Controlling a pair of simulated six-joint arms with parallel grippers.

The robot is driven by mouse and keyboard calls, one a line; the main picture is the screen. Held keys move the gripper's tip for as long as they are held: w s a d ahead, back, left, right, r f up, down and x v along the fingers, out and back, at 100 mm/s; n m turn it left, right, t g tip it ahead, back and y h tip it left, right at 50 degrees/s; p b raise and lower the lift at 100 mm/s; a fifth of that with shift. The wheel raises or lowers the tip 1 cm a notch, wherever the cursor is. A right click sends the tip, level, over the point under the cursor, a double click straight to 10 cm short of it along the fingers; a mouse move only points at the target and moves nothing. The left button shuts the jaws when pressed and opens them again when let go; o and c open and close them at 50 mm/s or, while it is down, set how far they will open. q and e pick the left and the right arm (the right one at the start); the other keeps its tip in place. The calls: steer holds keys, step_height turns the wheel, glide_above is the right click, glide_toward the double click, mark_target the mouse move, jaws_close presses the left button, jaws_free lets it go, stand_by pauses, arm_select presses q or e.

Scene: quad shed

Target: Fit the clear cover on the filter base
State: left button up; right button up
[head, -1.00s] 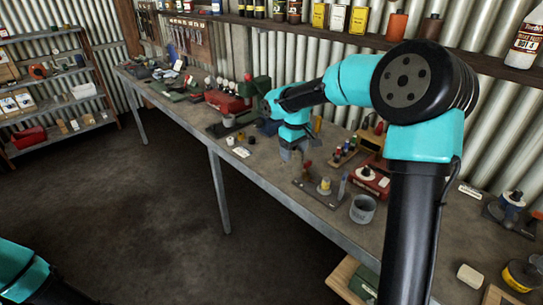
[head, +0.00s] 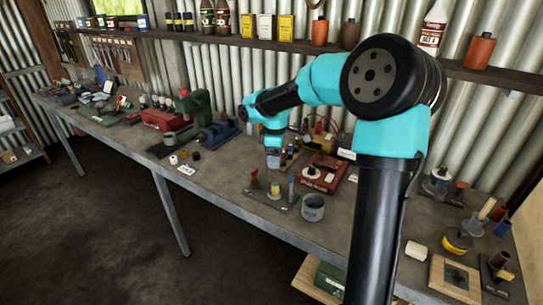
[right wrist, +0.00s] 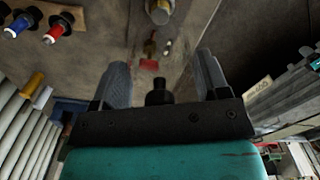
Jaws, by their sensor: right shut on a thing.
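My right gripper (head: 273,158) hangs over the bench, above and behind a small dark plate. In the right wrist view its two fingers (right wrist: 164,80) stand apart, shut on a see-through thing that I take for the clear cover; its outline is hard to make out. A dark knob (right wrist: 157,92) shows between the fingers. The filter base seems to be the fitting with a yellow cylinder (head: 275,192) on the dark plate; a brass-coloured part shows at the top of the right wrist view (right wrist: 159,11). The cover is apart from it. My left gripper is out of view.
On the plate stand a red-handled tool (head: 254,181) and a blue rod (head: 291,188). A grey cup (head: 313,208) is beside it. A red box (head: 320,174) and small bottles lie behind. A blue vise (head: 218,133) is left.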

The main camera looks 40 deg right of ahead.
mark_target(275, 184)
steer(key=shift+f, duration=1.95)
steer(key=shift+f, duration=3.05)
stand_by(1.8)
steer(key=o, duration=1)
steer(key=shift+o, duration=0.2)
steer(key=shift+r, duration=0.1)
